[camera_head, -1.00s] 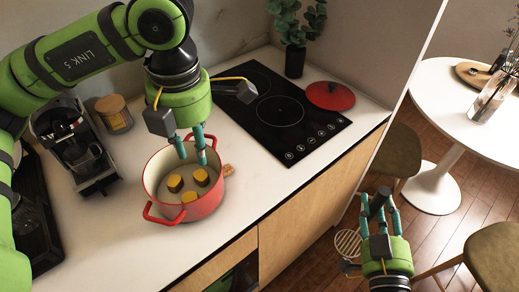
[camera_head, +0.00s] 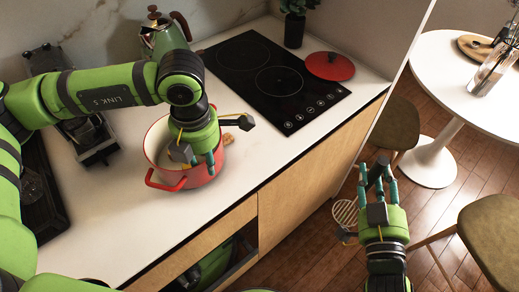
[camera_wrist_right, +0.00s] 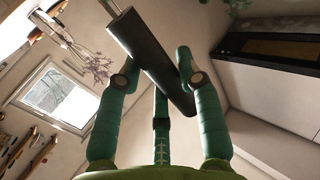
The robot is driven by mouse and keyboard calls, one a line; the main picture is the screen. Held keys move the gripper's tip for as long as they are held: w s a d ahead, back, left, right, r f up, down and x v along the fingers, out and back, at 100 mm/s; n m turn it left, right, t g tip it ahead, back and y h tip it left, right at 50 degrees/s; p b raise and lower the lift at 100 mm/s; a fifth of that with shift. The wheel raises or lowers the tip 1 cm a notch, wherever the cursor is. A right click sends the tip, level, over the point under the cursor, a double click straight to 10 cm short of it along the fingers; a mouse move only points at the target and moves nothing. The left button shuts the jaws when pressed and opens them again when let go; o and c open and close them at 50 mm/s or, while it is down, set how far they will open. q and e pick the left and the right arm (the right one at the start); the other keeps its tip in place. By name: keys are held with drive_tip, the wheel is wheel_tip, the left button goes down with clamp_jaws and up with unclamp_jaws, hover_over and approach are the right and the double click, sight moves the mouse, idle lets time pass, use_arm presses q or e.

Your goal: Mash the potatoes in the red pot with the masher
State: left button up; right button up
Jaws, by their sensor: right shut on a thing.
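The red pot (camera_head: 158,179) stands on the white counter. My left gripper (camera_head: 203,164) is low at the pot's right side, its fingers over or inside the rim; I cannot tell whether they touch it or how wide they are. The arm and gripper hide most of the pot's inside, and the potato pieces cannot be made out clearly. My right gripper (camera_head: 378,174) is away from the counter, above the floor, shut on the masher. The masher's wire head (camera_head: 345,212) shows left of it. Its black handle (camera_wrist_right: 150,60) lies between the fingers in the right wrist view.
The black cooktop (camera_head: 275,80) and red lid (camera_head: 330,66) are right of the pot. A round white table (camera_head: 440,75) and chairs (camera_head: 490,235) stand at right. The front counter is clear.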

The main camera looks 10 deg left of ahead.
use_arm(q)
drive_tip(key=shift+s+f, duration=0.1)
drive_tip(key=shift+f, duration=0.55)
use_arm(e)
drive_tip(key=shift+s+r, duration=0.15)
drive_tip(key=shift+r, duration=0.15)
use_arm(q)
clamp_jaws()
